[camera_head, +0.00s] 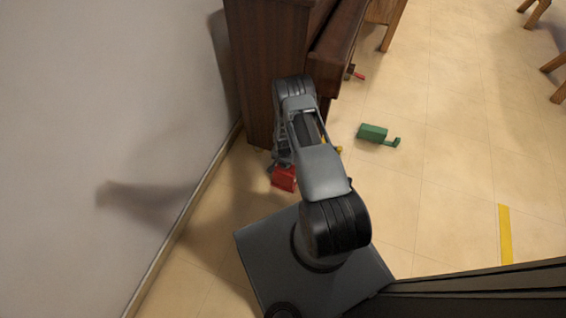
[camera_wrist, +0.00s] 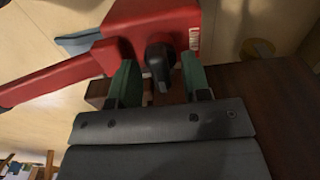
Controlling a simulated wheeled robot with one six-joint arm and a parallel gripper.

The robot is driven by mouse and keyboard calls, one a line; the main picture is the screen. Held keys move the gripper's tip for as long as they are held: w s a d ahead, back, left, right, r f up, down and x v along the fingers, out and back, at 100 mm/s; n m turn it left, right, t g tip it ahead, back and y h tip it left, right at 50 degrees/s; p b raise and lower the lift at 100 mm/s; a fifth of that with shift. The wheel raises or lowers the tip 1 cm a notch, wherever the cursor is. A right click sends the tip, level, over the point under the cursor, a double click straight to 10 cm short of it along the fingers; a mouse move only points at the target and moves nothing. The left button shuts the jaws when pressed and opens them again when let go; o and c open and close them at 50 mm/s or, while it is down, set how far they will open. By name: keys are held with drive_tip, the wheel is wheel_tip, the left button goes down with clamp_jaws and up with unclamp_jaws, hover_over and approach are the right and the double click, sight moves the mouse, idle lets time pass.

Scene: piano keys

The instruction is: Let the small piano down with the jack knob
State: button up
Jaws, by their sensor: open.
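The small piano (camera_head: 265,65) is dark brown wood and stands against the wall. Its dark wood also fills the right of the wrist view (camera_wrist: 275,110). A red jack (camera_head: 284,179) is on the floor by the piano's near end, partly behind my arm. In the wrist view the red jack (camera_wrist: 150,22) has a long red bar reaching left and a black knob (camera_wrist: 158,62). My gripper (camera_wrist: 160,78) is open, with green-padded fingers either side of the knob. I see gaps between the pads and the knob. In the head view my arm mostly hides the gripper.
A green jack-like object (camera_head: 373,132) lies on the tiled floor right of my arm. Another small red part (camera_head: 357,73) shows beside the piano. The wall (camera_head: 110,120) is close on the left. Open floor lies right, with a yellow strip (camera_head: 505,235) and wooden furniture legs (camera_head: 537,14).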

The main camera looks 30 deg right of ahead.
clamp_jaws()
idle(0.3)
drive_tip(key=n+b, duration=0.1)
drive_tip(key=n, duration=0.3)
drive_tip(key=n+b, duration=0.1)
drive_tip(key=n, duration=0.3)
drive_tip(key=n+b, duration=0.1)
drive_tip(key=n, duration=0.3)
drive_tip(key=shift+n, duration=0.4)
drive_tip(key=shift+n+b, duration=0.55)
drive_tip(key=shift+n, duration=1.75)
